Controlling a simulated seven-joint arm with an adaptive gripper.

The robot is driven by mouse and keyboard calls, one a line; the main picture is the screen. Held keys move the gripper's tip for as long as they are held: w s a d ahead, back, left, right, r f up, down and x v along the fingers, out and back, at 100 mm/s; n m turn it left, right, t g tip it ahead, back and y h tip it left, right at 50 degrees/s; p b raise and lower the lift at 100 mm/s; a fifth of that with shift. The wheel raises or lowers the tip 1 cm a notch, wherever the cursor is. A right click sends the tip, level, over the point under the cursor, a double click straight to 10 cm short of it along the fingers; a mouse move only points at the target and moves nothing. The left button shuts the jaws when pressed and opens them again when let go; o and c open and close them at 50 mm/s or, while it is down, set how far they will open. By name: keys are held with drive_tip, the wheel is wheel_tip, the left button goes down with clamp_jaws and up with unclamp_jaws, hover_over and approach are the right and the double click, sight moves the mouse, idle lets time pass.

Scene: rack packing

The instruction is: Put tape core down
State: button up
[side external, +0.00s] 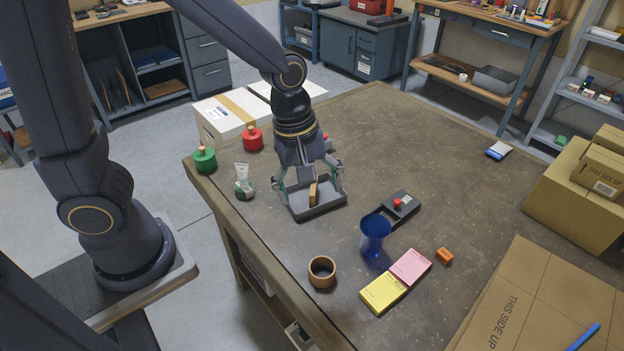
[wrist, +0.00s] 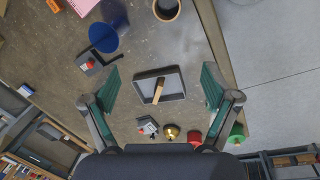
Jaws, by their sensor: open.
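The tape core, a brown cardboard ring (side external: 322,271), stands upright on the table near its front edge, apart from my gripper. It also shows at the top of the wrist view (wrist: 166,9). My gripper (side external: 312,192) is open, pointing down over a shallow grey tray (side external: 318,212). In the wrist view its fingers stand wide on either side of the tray (wrist: 173,74). A small wooden block (side external: 312,194) is in the tray, between the fingers in the picture; nothing shows gripped.
A blue cup (side external: 374,234), a black device with a red knob (side external: 400,206) and yellow and pink pads (side external: 384,293) lie right of the tray. A tube (side external: 243,183) and green (side external: 204,160) and red (side external: 252,139) weights stand left. The table's far middle is clear.

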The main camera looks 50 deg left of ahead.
drive_tip(key=s+a+r+m+t, duration=0.2)
drive_tip(key=s+a+r+m, duration=0.2)
drive_tip(key=r+m, duration=0.2)
drive_tip(key=s+a+r+m+t+y, duration=0.1)
drive_tip(key=s+a+r+m+t, duration=0.1)
drive_tip(key=s+a+r+m, duration=0.3)
drive_tip(key=shift+s+r+m, duration=0.25)
drive_tip(key=shift+r+m, duration=0.45)
drive_tip(key=shift+r, duration=0.25)
drive_tip(key=shift+a, duration=0.1)
